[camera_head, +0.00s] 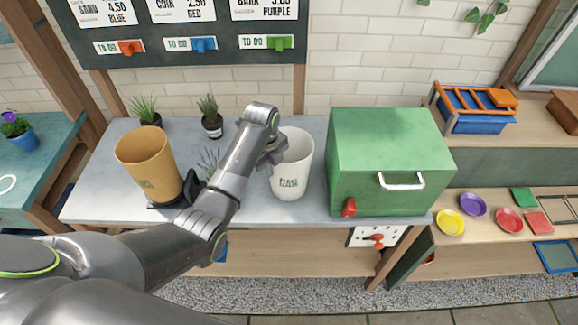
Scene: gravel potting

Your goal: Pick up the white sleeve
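The white sleeve (290,172), an open-topped tapered pot with dark green lettering, stands upright on the grey bench top, left of the green box. My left forearm and wrist overlap its left edge in the picture; I cannot tell if they touch it. My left gripper (180,193) is mostly hidden behind my forearm. Its dark fingers show low at the tan pot (147,160), on its right and front. I cannot tell whether they grip it. Nothing shows the fingers around the white sleeve. My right gripper is not in view.
A green box (388,150) with a white handle stands close right of the sleeve. Two small potted plants (212,120) (146,112) and a lavender sprig (208,160) are on the bench (250,120). Coloured saucers (473,205) lie on the right shelf.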

